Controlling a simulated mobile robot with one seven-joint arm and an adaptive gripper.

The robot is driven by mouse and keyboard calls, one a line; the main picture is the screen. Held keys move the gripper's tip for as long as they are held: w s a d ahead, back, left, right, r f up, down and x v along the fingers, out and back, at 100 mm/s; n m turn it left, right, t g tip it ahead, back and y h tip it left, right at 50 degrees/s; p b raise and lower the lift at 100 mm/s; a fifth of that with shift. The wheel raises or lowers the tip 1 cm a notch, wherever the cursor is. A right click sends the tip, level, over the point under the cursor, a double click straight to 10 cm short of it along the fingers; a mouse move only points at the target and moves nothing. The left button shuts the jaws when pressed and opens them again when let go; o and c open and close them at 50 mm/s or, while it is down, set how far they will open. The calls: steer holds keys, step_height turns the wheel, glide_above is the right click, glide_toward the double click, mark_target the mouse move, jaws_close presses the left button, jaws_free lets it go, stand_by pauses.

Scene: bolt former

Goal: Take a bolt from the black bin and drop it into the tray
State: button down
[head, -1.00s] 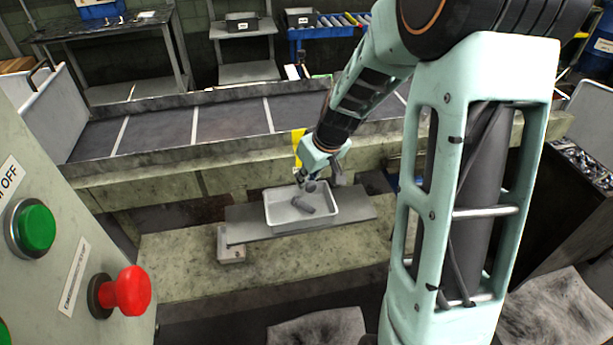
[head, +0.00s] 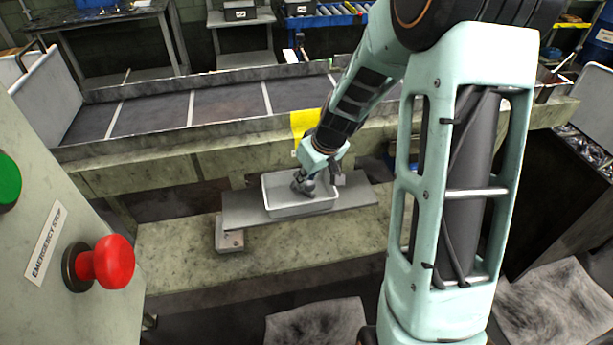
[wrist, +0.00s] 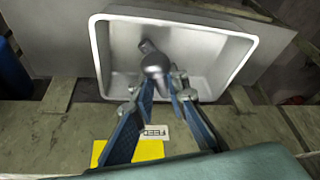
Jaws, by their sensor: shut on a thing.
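The light grey tray (head: 300,210) sits on a flat grey plate in the middle of the head view. It fills the upper middle of the wrist view (wrist: 240,62). My gripper (head: 304,186) is low at the tray, its fingers within the tray's outline. In the wrist view my gripper (wrist: 163,88) is shut on a grey bolt (wrist: 153,64), whose round end shows at the fingertips. I cannot tell whether the bolt touches the tray floor. The black bin (head: 535,185) stands at the right edge, with many loose metal bolts (head: 588,155) inside.
A conveyor (head: 230,105) with raised edges runs behind the tray. A control panel with a red emergency stop button (head: 105,262) stands at front left. A yellow label (head: 306,123) is on the conveyor's side. The pale bench (head: 180,255) left of the tray is mostly clear.

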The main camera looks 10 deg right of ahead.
steer(key=c, duration=1.8)
jaws_free()
steer(key=v, duration=1.2)
steer(key=shift+w, duration=0.1)
